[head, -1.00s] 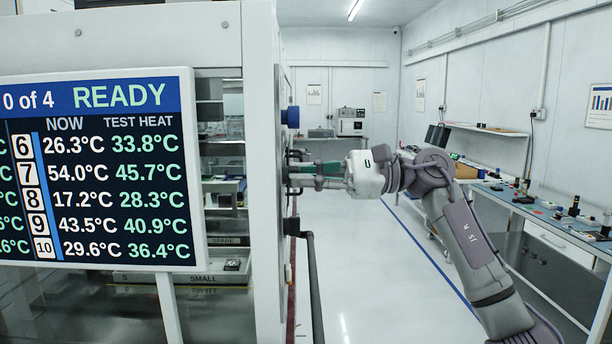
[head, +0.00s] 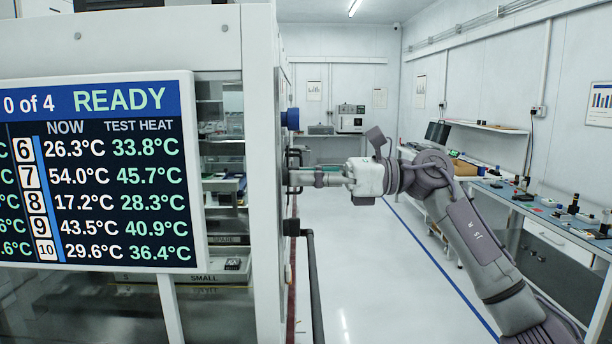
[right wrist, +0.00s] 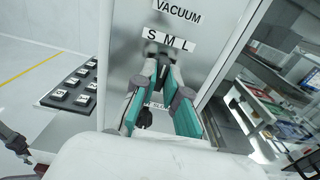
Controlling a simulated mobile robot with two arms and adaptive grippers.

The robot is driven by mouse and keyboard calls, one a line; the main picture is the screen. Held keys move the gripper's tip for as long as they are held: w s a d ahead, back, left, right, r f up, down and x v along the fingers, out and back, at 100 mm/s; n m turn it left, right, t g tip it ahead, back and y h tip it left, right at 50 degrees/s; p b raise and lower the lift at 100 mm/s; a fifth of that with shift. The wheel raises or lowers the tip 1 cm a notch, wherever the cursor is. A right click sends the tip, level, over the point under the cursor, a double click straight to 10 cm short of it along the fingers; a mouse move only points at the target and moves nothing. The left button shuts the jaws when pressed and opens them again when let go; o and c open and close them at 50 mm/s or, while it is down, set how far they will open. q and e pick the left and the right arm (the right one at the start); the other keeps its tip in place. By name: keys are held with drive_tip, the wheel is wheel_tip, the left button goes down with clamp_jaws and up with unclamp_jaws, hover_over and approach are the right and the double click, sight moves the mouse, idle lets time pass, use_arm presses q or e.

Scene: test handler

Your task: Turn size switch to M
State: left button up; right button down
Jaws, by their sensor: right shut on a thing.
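The size switch sits under the "S M L" labels (right wrist: 168,38) on the machine's side panel in the right wrist view. Its knob is mostly hidden by my fingertips, so I cannot read which letter it points to. My right gripper (right wrist: 158,52) is shut on the size switch, its teal-sided fingers reaching the panel just below the labels. In the head view my right gripper (head: 292,179) meets the machine's side from the right, and the switch is hidden there. My left gripper is not in view.
A "VACUUM" label (right wrist: 178,12) is above. A dark knob (right wrist: 144,115) shows between my fingers, lower on the panel. The READY screen (head: 100,170) is at left; the aisle floor is clear.

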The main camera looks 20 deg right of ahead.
drive_tip(key=shift+r, duration=0.1)
idle(0.3)
drive_tip(key=c, duration=1.2)
unclamp_jaws()
drive_tip(key=shift+a, duration=0.15)
drive_tip(key=v, duration=1.2)
